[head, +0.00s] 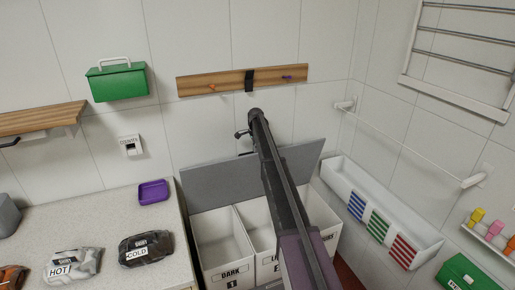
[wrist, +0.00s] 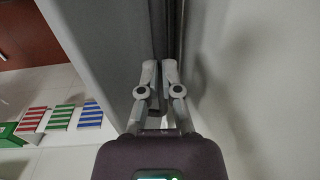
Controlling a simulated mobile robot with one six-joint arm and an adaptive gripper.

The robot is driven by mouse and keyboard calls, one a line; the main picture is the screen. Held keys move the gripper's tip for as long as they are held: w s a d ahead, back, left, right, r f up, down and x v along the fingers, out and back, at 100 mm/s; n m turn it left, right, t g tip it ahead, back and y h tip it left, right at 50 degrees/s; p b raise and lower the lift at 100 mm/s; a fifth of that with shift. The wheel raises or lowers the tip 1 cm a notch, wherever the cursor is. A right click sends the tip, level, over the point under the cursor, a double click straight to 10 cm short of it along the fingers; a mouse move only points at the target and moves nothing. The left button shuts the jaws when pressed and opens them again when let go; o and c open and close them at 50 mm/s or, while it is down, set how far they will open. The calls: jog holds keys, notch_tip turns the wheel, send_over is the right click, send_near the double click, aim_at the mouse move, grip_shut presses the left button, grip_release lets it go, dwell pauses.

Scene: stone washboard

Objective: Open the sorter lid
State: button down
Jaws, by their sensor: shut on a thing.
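The sorter lid (head: 225,178) is a flat grey panel, tilted up steeply at the back of the sorter, leaving the bins open to view. In the wrist view the lid (wrist: 95,40) fills the upper left as a grey sheet. My gripper (wrist: 159,72) is closed on a dark narrow part at the lid's edge, probably its handle; the exact contact is partly hidden by the fingers. The sorter (head: 213,277) is white, with several compartments; one is labelled DARK.
A counter (head: 95,225) with a purple tray (head: 153,192) and bagged HOT and COLD stones stands left. A wooden peg rail (head: 225,82) hangs on the wall above. A white trough (head: 345,185) with striped cloths is at right. A pale wall fills the wrist view's right side.

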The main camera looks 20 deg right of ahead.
jog(key=shift+w+a+f, duration=0.15)
jog(key=shift+a+f, duration=0.1)
